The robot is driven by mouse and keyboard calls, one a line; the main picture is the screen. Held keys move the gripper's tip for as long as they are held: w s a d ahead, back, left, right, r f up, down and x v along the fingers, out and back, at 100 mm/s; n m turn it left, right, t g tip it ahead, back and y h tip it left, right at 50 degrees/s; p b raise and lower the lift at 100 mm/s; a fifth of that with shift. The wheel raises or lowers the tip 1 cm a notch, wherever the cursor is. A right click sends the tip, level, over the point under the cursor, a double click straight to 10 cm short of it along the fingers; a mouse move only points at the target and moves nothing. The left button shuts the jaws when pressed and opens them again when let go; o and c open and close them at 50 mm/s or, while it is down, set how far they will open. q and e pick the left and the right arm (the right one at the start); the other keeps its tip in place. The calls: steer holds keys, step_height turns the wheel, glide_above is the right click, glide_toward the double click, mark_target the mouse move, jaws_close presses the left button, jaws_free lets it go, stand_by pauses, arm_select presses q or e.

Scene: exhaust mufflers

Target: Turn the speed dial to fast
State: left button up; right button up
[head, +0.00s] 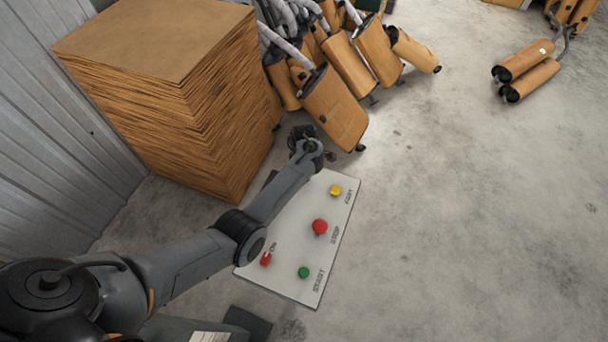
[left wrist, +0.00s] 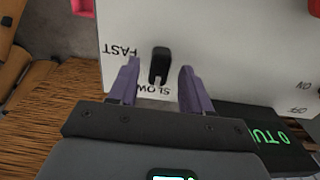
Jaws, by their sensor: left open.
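The speed dial (left wrist: 159,64) is a black knob on a pale control panel (head: 303,200). In the left wrist view the panel (left wrist: 230,50) shows the words FAST and SLOW upside down near the knob. The knob stands nearly upright in the picture, its lower end near SLOW. My left gripper (left wrist: 160,68) is open, with one purple finger on each side of the knob and visible gaps to both. In the head view my left gripper (head: 307,140) is at the panel's far end; the dial is hidden there. My right gripper is not in view.
The panel also carries a yellow button (head: 335,190), a red button (head: 320,227), a green button (head: 303,272) and a red switch (head: 266,259). A cardboard stack (head: 190,110) stands close left of my arm. Mufflers (head: 335,108) lie behind.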

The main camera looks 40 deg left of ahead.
arm_select(q)
steer(key=shift+f, duration=0.5)
jaws_close()
